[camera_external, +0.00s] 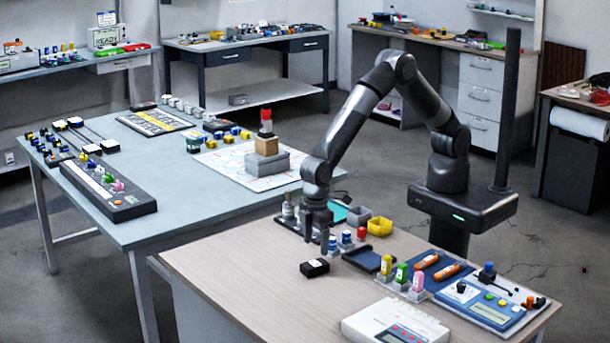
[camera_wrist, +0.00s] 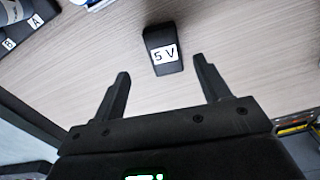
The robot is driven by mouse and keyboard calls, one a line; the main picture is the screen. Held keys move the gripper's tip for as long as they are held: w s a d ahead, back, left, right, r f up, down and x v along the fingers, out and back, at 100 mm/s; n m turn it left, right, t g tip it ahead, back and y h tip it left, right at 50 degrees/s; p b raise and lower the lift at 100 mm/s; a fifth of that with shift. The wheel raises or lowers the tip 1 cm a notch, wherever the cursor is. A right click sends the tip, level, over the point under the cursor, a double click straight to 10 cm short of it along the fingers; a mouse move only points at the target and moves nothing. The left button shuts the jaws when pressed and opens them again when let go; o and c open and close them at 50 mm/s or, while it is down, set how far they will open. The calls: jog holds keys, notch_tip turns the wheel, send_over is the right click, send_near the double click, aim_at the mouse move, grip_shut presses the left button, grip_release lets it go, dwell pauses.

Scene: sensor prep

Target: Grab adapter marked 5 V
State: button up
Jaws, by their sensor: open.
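The adapter marked 5 V is a small black block with a white label. In the wrist view the adapter (camera_wrist: 163,49) lies on the wood-grain table, just beyond and between my fingertips, with its label facing up. In the external view the adapter (camera_external: 315,268) sits near the left part of the near table. My gripper (camera_wrist: 166,82) is open and empty, its two fingers apart. In the external view my gripper (camera_external: 318,245) points down, a little behind the adapter. I see no contact between them.
A dark blue tray (camera_external: 368,260) lies right of the adapter. Small blue-capped bottles (camera_external: 346,238) stand behind it. A white device (camera_external: 395,323) with a display sits at the front. Grey and yellow bins (camera_external: 380,227) stand farther back. The table left of the adapter is bare.

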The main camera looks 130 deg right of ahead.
aim_at(315, 263)
jog(key=f, duration=0.7)
jog(key=shift+w+a, duration=0.25)
jog(key=shift+w, duration=0.1)
jog(key=shift+c, duration=0.2)
jog(key=c, duration=1.1)
